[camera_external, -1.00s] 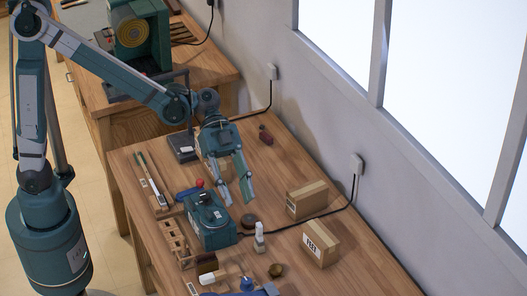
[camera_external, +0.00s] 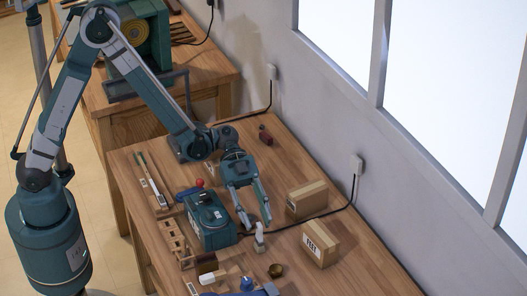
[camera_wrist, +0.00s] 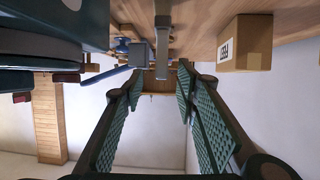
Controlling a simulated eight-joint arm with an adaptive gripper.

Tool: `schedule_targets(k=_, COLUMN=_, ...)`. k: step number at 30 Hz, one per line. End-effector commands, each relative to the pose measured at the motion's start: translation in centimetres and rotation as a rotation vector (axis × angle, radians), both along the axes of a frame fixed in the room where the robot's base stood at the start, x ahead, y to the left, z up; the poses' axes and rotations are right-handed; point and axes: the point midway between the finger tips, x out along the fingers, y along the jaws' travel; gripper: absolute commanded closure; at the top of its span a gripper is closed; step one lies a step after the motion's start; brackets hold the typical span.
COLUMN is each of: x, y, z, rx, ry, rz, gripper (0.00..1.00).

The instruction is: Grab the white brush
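A small pale upright object (camera_external: 260,239), which looks like the white brush, stands on the workbench just right of the green machine. My gripper (camera_external: 256,223) points down with its fingertips at the height of this object's top. In the wrist view, my gripper (camera_wrist: 160,80) is open, with textured green pads apart. A pale grey upright object (camera_wrist: 162,45), likely the same brush, shows between and beyond the fingertips. Nothing is held. I cannot tell whether a finger touches it.
The green machine (camera_external: 209,219) stands close left of my gripper. Cardboard boxes (camera_external: 307,199) (camera_external: 321,243) stand to the right. A black cable runs along the bench.

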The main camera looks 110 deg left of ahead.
Motion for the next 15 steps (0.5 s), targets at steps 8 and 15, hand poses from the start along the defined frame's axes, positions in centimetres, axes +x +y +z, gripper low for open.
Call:
schedule_targets(k=8, x=0.0, y=0.0, z=-2.9, rx=0.000, ry=0.000, rz=0.000, gripper=0.69)
schedule_targets(k=15, x=0.0, y=0.0, z=-3.3, rx=0.000, ry=0.000, rz=0.000, gripper=0.69)
